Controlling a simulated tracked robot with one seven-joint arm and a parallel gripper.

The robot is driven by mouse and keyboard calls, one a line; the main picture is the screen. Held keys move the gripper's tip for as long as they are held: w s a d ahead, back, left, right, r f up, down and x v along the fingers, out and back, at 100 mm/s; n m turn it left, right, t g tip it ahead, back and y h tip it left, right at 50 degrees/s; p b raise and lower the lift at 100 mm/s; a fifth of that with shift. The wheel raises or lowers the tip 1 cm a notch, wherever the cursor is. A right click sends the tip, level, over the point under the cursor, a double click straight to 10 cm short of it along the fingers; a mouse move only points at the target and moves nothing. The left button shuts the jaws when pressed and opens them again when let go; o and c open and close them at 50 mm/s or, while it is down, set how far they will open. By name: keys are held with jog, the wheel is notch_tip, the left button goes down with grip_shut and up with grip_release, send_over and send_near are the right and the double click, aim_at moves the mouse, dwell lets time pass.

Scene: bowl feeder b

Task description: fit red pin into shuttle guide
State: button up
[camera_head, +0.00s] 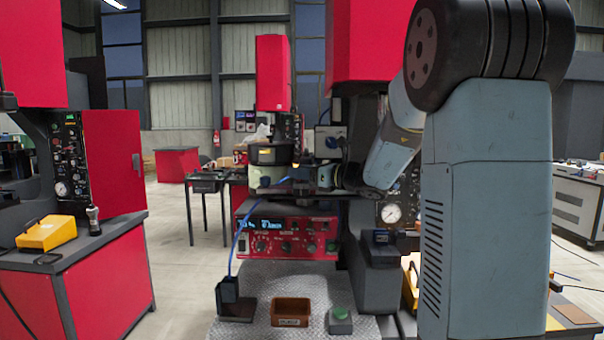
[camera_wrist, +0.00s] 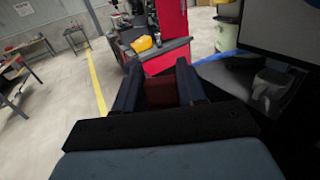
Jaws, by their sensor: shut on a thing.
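My gripper (camera_wrist: 158,80) shows in the wrist view with its two dark fingers shut on a dark red block-like piece (camera_wrist: 161,94), which I take to be the red pin. The piece sits between the fingers, and its lower part is hidden by the gripper body. In the head view my arm reaches from the right toward the machine in the middle; the gripper and the pin are too small and covered there to make out. The bowl feeder (camera_head: 268,155) stands above the red control box (camera_head: 285,232). I cannot pick out the shuttle guide for certain in either view.
A brown bin (camera_head: 291,311) and a green-button box (camera_head: 340,318) stand on the metal plate (camera_head: 290,278) below. A blue cable (camera_head: 236,252) hangs at the left of the machine. A red bench (camera_head: 100,290) with a yellow case (camera_head: 46,233) is at the left.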

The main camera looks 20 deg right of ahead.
jog(key=o, duration=1.1)
jog(key=v, duration=1.4)
jog(key=s+a+f+n+g+h, duration=0.1)
jog(key=s+a+f+n+g, duration=0.25)
jog(key=s+a+n, duration=0.25)
jog(key=s+a+f+n+g+h, duration=0.1)
jog(key=s+a+f+n+g, duration=0.1)
jog(key=s+a+n+g, duration=0.35)
jog(key=s+f+n+h, duration=0.2)
jog(key=s+n+h, duration=0.1)
jog(key=s+n, duration=0.2)
jog(key=s+d+f+n+h, duration=0.1)
jog(key=s+n+h, duration=0.2)
jog(key=n, duration=0.3)
jog(key=s+f+n+t+h, duration=0.1)
jog(key=s+f+n+h, duration=0.1)
jog(key=s+n, duration=0.3)
jog(key=shift+s+d+f+h, duration=0.15)
jog(key=shift+s+h, duration=0.3)
jog(key=shift+s+d+f+h, duration=0.15)
jog(key=shift+s+h, duration=0.25)
jog(key=shift+h, duration=0.05)
